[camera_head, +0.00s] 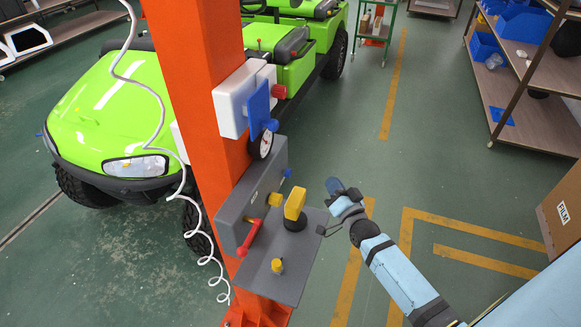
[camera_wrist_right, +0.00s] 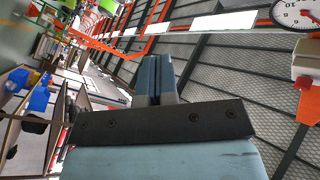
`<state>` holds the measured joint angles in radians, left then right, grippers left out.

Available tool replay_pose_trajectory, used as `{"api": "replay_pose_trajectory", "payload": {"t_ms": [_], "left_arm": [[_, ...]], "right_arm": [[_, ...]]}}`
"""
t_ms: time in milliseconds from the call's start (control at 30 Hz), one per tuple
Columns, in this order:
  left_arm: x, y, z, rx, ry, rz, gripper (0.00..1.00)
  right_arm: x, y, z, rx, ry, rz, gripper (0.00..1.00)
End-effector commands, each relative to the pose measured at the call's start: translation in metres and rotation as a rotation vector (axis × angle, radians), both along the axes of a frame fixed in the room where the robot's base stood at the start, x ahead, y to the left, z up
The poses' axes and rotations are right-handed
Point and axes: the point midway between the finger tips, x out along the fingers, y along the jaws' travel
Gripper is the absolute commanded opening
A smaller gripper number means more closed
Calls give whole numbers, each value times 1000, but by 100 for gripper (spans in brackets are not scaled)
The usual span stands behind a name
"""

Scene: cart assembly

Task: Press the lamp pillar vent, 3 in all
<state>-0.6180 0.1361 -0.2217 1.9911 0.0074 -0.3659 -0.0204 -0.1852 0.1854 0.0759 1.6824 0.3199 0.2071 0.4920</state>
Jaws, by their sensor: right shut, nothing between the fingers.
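The orange pillar (camera_head: 193,75) stands in the middle left of the head view. It carries a grey panel and shelf (camera_head: 285,262) with a yellow block-shaped control (camera_head: 295,204), a small yellow knob (camera_head: 277,266) and a red lever (camera_head: 249,238). Which part is the vent I cannot tell. My right gripper (camera_head: 335,186) is to the right of the grey panel, apart from it in the picture. In the right wrist view its blue fingers (camera_wrist_right: 158,80) are together with nothing between them. My left gripper is not in view.
Above the shelf, a white box (camera_head: 232,100) with a blue plate (camera_head: 259,108) and red knob is fixed to the pillar. A green vehicle (camera_head: 105,105) stands behind it. Shelving (camera_head: 535,95) with blue bins is at right. A gauge (camera_wrist_right: 297,12) shows in the wrist view.

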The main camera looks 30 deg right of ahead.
Motion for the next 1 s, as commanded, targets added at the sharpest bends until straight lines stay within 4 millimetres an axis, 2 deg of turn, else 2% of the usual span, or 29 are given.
{"api": "replay_pose_trajectory", "payload": {"t_ms": [467, 1000], "left_arm": [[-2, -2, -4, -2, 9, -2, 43], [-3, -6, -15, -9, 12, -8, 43]], "right_arm": [[3, 2, -1, 30, -4, 0, 0], [54, 46, -1, 28, -3, -1, 0]]}}
